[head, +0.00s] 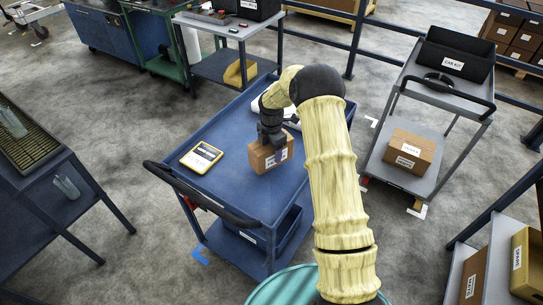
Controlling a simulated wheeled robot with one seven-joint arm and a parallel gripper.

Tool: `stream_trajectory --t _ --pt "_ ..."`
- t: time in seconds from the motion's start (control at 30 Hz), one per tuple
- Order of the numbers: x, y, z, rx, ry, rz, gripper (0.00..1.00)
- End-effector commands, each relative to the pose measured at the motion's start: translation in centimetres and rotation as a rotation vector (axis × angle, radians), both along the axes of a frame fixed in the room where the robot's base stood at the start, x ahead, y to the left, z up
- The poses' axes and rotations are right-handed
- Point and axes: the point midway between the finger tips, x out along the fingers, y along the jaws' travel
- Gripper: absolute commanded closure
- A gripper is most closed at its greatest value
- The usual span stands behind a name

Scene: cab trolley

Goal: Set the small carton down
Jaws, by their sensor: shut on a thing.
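The small carton (267,160) is a brown cardboard box with a white label on its front. It is at the blue trolley's (232,196) top, right of the middle. My gripper (271,140) is over the carton from above and shut on it. Its fingertips are partly hidden by the carton and my arm. The carton looks upright. I cannot tell whether its base touches the trolley top or is slightly above it.
A grey trolley (394,178) with another carton (408,151) stands at right. The blue trolley's front left top is clear.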

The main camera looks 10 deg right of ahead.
Motion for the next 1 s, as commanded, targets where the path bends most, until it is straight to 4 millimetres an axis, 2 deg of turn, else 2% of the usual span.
stream_trajectory --t 0.3,0.67,0.7,0.77,1.0 --pt "0.0 0.0 -3.5 0.001 0.001 0.000 0.72" --pt "0.0 0.0 -3.9 0.000 0.000 0.000 0.72" --pt "0.0 0.0 -3.9 0.000 0.001 0.000 0.30" --pt "-0.1 0.0 -3.9 0.000 0.001 0.000 0.19" --pt "-0.1 0.0 -3.8 0.000 0.001 0.000 0.17"
